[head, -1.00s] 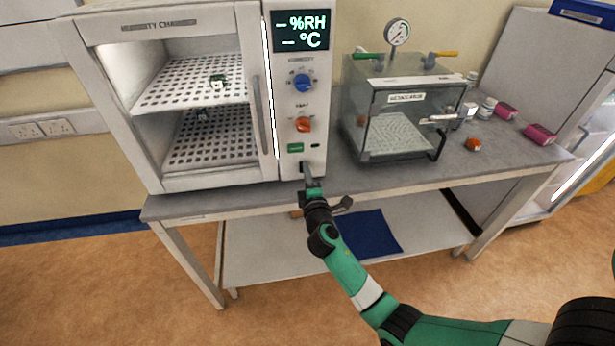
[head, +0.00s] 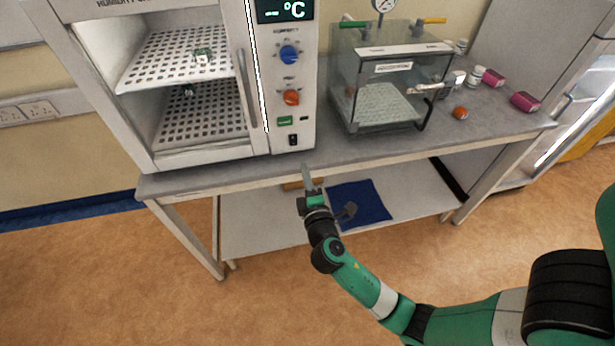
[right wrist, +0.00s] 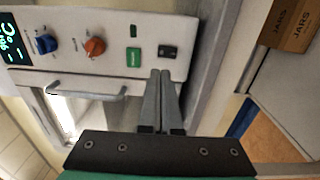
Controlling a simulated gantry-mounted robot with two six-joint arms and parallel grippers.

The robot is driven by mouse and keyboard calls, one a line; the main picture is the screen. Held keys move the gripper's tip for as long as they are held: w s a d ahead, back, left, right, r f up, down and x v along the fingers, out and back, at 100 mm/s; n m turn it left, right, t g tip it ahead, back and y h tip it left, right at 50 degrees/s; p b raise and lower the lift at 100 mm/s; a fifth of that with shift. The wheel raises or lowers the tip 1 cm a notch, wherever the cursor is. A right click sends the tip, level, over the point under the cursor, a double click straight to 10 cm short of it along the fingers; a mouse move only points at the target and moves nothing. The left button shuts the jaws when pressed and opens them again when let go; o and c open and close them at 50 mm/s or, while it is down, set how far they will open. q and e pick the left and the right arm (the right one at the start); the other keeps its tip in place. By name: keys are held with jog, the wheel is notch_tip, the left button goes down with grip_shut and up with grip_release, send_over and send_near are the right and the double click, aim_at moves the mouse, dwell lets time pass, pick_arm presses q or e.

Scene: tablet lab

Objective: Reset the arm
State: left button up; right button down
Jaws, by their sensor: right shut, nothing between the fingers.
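My right gripper (head: 307,178) is shut and empty in front of the table's front edge, below the humidity chamber's control panel (head: 289,110). In the right wrist view its two fingers (right wrist: 162,78) lie together, apart from the panel. The panel carries a blue knob (head: 289,55), an orange knob (head: 291,97), a green button (head: 285,120) and a black switch (head: 293,139). The display (head: 284,10) is lit and shows dashes with °C. My left gripper is not in view.
A clear desiccator (head: 392,75) stands right of the chamber (head: 205,160). Small bottles (head: 477,75), pink boxes (head: 525,101) and an orange item (head: 460,112) stand farther right. A blue mat (head: 362,204) lies on the lower shelf. A box marked JARS (right wrist: 293,25) shows in the wrist view.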

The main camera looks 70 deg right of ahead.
jog(key=shift+v, duration=1.25)
